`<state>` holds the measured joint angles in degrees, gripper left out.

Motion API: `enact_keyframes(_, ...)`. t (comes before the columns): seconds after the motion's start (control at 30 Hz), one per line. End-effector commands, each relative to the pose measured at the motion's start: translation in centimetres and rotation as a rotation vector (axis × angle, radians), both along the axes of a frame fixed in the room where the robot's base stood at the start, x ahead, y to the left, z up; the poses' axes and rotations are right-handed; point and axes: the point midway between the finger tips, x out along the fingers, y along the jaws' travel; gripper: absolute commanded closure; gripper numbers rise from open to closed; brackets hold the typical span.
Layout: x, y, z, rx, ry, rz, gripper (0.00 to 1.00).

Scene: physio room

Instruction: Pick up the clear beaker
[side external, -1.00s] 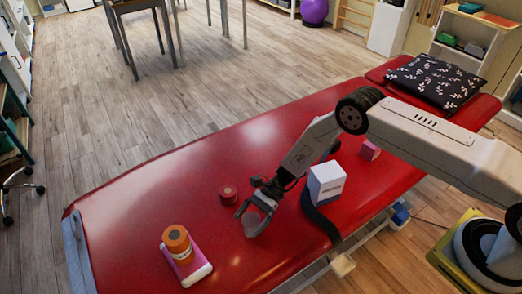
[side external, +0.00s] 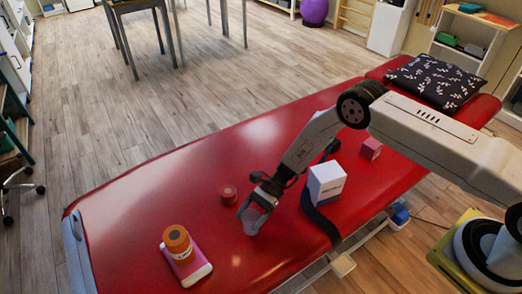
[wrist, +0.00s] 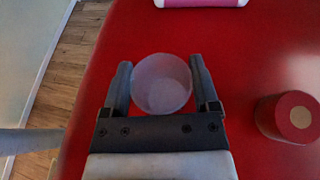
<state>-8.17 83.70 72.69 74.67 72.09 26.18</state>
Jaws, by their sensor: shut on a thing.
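The clear beaker (wrist: 161,84) sits between the two fingers of my gripper (wrist: 160,88) in the wrist view. Its round, pale, see-through rim faces the camera. In the side view the beaker (side external: 253,221) is a faint, pale shape between the jaws of my gripper (side external: 255,212), over the red treatment table (side external: 130,205). My gripper is shut on it. I cannot tell whether the beaker's base touches the table.
An orange-lidded jar (side external: 177,240) stands on a pink-and-white box (side external: 196,271) farther left. A white box (side external: 326,183), a dark strap (side external: 318,220) and a pink block (side external: 371,148) are to the right.

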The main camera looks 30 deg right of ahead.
Motion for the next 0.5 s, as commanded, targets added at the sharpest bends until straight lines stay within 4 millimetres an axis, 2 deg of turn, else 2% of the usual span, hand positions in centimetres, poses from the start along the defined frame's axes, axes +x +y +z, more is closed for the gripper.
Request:
enact_keyframes(0.17,-0.1,0.0,1.9,0.000,0.000,0.000,0.84)
enact_keyframes(0.5,-2.6,-1.1,5.2,0.000,0.000,-0.001,0.84)
